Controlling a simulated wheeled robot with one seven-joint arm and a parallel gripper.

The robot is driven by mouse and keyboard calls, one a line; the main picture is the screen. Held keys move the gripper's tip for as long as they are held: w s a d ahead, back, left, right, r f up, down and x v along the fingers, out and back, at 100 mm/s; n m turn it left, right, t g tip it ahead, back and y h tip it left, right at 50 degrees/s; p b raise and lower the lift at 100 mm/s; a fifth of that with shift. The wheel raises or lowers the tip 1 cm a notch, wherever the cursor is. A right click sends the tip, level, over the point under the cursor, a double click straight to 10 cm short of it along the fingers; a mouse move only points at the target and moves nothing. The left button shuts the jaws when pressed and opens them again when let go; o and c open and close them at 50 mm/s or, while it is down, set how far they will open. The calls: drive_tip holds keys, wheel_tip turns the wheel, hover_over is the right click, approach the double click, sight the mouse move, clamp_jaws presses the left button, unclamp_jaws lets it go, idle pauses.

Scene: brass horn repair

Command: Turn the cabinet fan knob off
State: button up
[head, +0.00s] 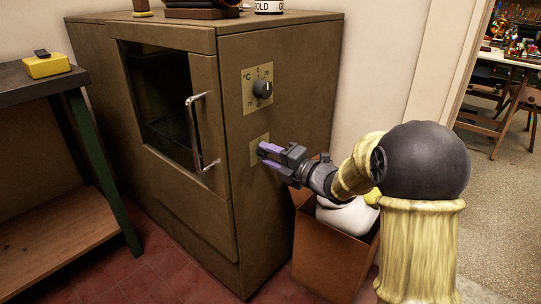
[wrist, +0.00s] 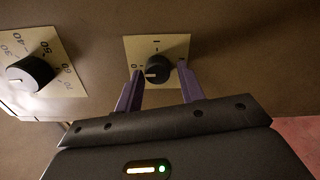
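The cabinet fan knob (wrist: 158,74) is a black dial on a pale plate (wrist: 172,46) in the wrist view. Its light pointer line faces left, roughly toward a small mark like a 0; I cannot tell whether they line up exactly. My gripper (wrist: 161,68) is open, with one purple finger on each side of the knob. I cannot tell whether either finger touches it. In the head view my gripper (head: 265,155) is at the lower plate on the brown cabinet (head: 290,60) and hides the knob.
A temperature knob (head: 262,89) sits above on the same panel; it is at left in the wrist view (wrist: 30,74). A door handle (head: 198,130) stands out to the left. A cardboard box (head: 325,265) with a white item is below my arm.

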drive_tip(key=shift+o, duration=0.7)
drive_tip(key=shift+r, duration=0.1)
drive_tip(key=shift+d, duration=0.15)
drive_tip(key=p+v, duration=0.4)
drive_tip(key=v, duration=1.3)
drive_tip(key=shift+s, duration=0.1)
